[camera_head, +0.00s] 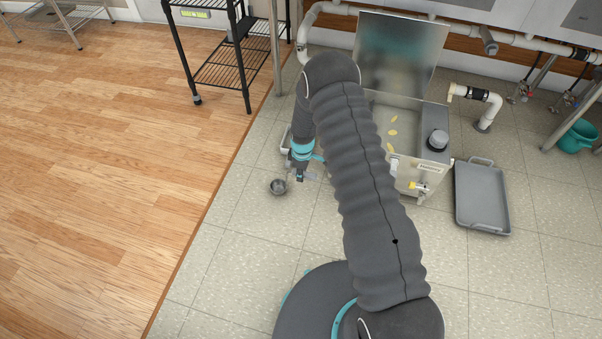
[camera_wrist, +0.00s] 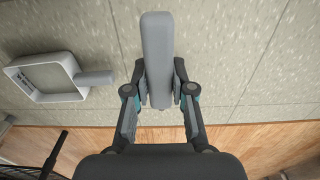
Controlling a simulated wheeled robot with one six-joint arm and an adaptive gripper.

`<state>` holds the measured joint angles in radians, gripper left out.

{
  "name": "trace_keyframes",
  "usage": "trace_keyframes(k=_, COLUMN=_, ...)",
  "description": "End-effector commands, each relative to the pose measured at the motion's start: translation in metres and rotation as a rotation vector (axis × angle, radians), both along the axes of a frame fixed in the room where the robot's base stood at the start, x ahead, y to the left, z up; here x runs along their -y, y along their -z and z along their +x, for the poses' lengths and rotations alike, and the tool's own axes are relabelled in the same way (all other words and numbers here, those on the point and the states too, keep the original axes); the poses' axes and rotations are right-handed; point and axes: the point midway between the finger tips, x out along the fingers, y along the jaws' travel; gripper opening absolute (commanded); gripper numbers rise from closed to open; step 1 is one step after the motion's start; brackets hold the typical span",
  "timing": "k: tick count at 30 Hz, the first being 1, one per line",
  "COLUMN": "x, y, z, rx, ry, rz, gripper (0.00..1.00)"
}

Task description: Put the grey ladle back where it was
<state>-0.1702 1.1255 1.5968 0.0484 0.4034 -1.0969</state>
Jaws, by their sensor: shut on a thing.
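The bowl does not show in the wrist view. The ladle is over the tiled floor, left of the open metal basin (camera_head: 436,110); its height above the floor is hard to tell.
Yellow pieces (camera_head: 392,132) lie in the basin. A light grey frame with a handle (camera_wrist: 42,92) lies on the tiles at left in the wrist view. A grey tray (camera_head: 481,222) lies right of the basin. A black wire rack (camera_head: 222,74) stands behind left.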

Motion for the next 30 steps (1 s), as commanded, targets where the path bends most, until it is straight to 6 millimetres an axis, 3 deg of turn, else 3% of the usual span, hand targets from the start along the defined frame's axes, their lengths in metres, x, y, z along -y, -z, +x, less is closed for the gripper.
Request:
trace_keyframes(k=8, x=0.0, y=0.002, z=0.001, rx=0.001, ry=0.0, rz=0.001, gripper=0.0)
trace_keyframes(k=9, x=0.0, y=0.002, z=0.0, rx=0.001, ry=0.0, rz=0.0, gripper=0.26)
trace_keyframes(k=12, x=0.0, y=0.001, z=0.0, rx=0.001, ry=0.0, rz=0.0, gripper=0.49)
trace_keyframes(k=23, x=0.0, y=-0.002, z=0.001, rx=0.001, ry=0.0, rz=0.0, gripper=0.49)
trace_keyframes(k=30, x=0.001, y=-0.034, z=0.001, rx=0.003, ry=0.001, rz=0.001, gripper=0.49)
